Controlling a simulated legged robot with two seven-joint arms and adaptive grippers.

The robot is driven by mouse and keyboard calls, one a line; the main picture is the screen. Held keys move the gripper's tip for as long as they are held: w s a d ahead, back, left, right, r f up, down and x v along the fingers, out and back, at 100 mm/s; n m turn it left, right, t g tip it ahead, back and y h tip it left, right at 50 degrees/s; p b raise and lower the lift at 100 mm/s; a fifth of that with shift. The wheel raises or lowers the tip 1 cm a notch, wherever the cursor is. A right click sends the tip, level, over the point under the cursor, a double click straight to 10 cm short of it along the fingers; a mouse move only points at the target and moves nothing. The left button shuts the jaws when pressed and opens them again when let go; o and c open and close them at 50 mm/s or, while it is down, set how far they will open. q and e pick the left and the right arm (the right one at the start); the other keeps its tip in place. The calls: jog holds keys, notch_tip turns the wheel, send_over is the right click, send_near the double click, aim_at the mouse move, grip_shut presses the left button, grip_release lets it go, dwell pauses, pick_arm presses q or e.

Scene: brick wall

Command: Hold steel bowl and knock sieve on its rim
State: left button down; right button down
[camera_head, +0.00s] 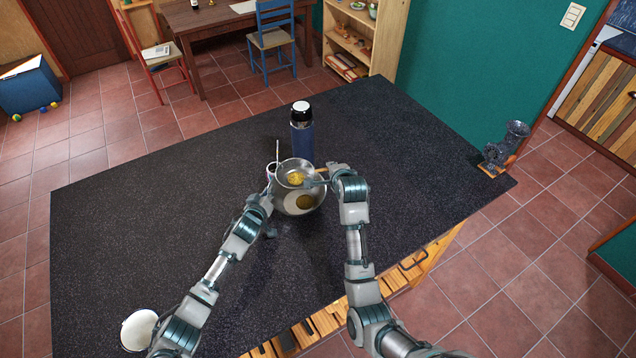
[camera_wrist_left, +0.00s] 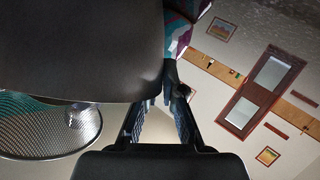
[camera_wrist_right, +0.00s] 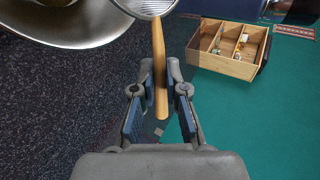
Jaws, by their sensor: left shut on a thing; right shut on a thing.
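The steel bowl (camera_head: 311,207) is held tilted above the counter, with yellow matter inside. My left gripper (camera_head: 268,204) is shut on its left side. A large dark smooth surface, likely the bowl's outside, fills the upper left of the left wrist view (camera_wrist_left: 75,55). The sieve (camera_head: 284,177) is over the bowl's far part and holds a yellow lump. Its mesh shows in the left wrist view (camera_wrist_left: 35,130). My right gripper (camera_head: 326,179) is shut on the sieve's wooden handle (camera_wrist_right: 158,60). I cannot tell whether sieve and bowl rim touch.
A blue bottle (camera_head: 302,138) stands just behind the bowl. A cup with a thin rod (camera_head: 271,169) is close on the left, partly hidden. A white vessel (camera_head: 137,329) stands at near left; a dark device (camera_head: 497,153) is at the right corner.

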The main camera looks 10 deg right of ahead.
pick_arm(q)
jog(key=c, duration=1.2)
grip_release()
jog(key=shift+c, duration=0.2)
jog(key=v, duration=1.2)
